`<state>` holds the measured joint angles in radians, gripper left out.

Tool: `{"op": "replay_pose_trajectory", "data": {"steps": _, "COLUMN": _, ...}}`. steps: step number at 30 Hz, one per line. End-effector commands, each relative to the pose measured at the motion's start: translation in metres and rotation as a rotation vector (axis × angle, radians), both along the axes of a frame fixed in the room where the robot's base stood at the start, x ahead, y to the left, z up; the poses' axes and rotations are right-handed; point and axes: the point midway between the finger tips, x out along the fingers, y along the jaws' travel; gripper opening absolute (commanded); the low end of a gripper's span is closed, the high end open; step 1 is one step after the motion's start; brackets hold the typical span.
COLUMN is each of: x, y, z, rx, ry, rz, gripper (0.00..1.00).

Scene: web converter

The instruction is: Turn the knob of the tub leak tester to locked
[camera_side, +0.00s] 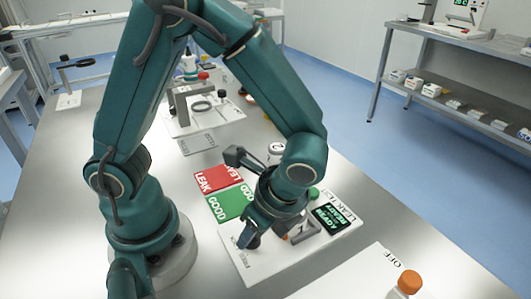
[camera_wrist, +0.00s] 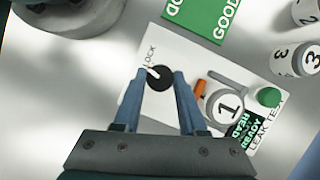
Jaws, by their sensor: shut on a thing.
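The tub leak tester (camera_wrist: 222,75) is a white panel with a small display and a green button (camera_wrist: 268,97); it also shows in the side view (camera_side: 262,272). Its round black knob (camera_wrist: 160,80) sits near the word LOCK, and its pale pointer mark aims up-left at the near end of that word. My gripper (camera_wrist: 163,76) has one finger on each side of the knob and is shut on it. In the side view my gripper (camera_side: 248,238) is low over the panel and hides the knob. A white tub marked 1 (camera_wrist: 224,108) sits on the tester beside an orange part (camera_wrist: 199,89).
A green GOOD mat (camera_side: 229,203) and a red LEAK mat (camera_side: 217,178) lie behind the tester. More numbered tubs (camera_wrist: 300,62) stand to the right in the wrist view. An orange-topped object (camera_side: 409,282) stands near the OFF label. Bare table lies left of the panel.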

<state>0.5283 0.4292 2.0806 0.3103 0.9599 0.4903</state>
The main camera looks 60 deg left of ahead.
Motion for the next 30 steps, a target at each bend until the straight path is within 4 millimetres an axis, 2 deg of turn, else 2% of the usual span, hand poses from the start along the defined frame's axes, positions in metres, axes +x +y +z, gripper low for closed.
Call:
{"op": "replay_pose_trajectory", "data": {"steps": 6, "x": -0.0007, "y": -0.0010, "z": 0.0006, "rx": -0.001, "ry": -0.003, "rz": -0.187, "gripper": 0.00}}
{"op": "replay_pose_trajectory", "data": {"steps": 15, "x": -0.0016, "y": -0.0012, "z": 0.0004, "rx": -0.003, "ry": -0.004, "rz": -0.360, "gripper": 0.00}}
{"op": "replay_pose_trajectory", "data": {"steps": 30, "x": -0.0021, "y": -0.0010, "z": 0.0003, "rx": -0.002, "ry": -0.003, "rz": -0.437, "gripper": 0.00}}
